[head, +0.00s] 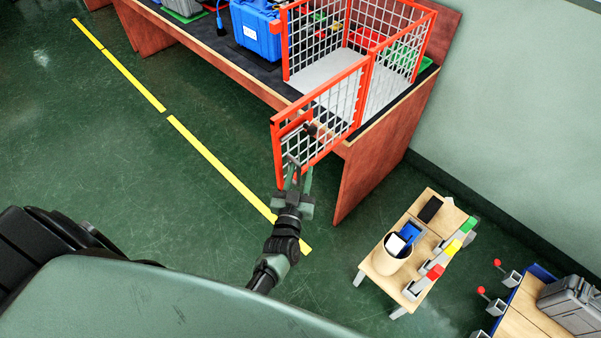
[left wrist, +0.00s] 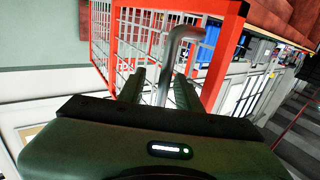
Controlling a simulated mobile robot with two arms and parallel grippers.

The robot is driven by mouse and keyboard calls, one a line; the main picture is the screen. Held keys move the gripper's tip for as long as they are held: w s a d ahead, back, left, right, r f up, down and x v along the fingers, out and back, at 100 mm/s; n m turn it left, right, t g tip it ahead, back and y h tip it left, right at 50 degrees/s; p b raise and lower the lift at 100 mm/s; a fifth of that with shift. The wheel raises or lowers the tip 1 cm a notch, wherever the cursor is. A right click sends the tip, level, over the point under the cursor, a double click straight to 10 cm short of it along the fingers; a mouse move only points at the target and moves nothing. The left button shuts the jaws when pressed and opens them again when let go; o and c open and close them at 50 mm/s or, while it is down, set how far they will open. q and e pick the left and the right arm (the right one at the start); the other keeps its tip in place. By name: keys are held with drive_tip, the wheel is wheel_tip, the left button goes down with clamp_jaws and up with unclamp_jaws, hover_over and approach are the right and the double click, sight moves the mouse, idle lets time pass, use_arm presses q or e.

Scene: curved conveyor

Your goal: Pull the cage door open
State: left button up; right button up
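The cage (head: 343,30) has a red frame and white mesh and stands on the bench. Its door (head: 321,112), also red-framed mesh, stands swung outward past the bench's front edge, leaving a gap into the cage. My left gripper (head: 298,170) is at the door's free edge, low down. In the left wrist view the door frame (left wrist: 222,60) is close ahead. A grey bent handle (left wrist: 172,50) rises between the two fingers (left wrist: 158,92), which stand apart with space beside the bar. Whether either finger touches it is unclear. My right gripper is out of view.
A blue case (head: 256,30) stands on the bench left of the cage. A low wooden table (head: 412,290) with a bin and coloured blocks is at the lower right. The floor left of the door is clear, with a yellow line (head: 215,170).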

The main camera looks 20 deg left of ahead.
use_arm(q)
drive_tip(key=p+v, duration=0.2)
drive_tip(key=v, duration=0.5)
drive_tip(key=shift+s, duration=0.3)
drive_tip(key=shift+d, duration=0.15)
drive_tip(key=s+d+f+m+g+h+b, duration=0.15)
drive_tip(key=s+f, duration=0.25)
drive_tip(key=f, duration=0.4)
drive_tip(key=s+d+f+m+g+h, duration=0.1)
drive_tip(key=s+d+f+g+h, duration=0.15)
drive_tip(key=s+f, duration=0.45)
drive_tip(key=s+d+f+m+g+h+b, duration=0.1)
drive_tip(key=s+f+g, duration=0.15)
drive_tip(key=f, duration=0.75)
drive_tip(key=s+a+f+g, duration=0.2)
drive_tip(key=s+f, duration=0.3)
drive_tip(key=s, duration=0.3)
drive_tip(key=s+a+f+m+g+b, duration=0.1)
drive_tip(key=s+a+f+g, duration=0.2)
drive_tip(key=s, duration=0.6)
drive_tip(key=s+a+f+g+b, duration=0.1)
drive_tip(key=s+a+f+g, duration=0.1)
drive_tip(key=s+f+g, duration=0.3)
drive_tip(key=s+f, duration=0.2)
drive_tip(key=s, duration=0.1)
drive_tip(key=shift+s+a+m+y, duration=0.3)
drive_tip(key=shift+m, duration=0.05)
drive_tip(key=shift+w+f, duration=0.1)
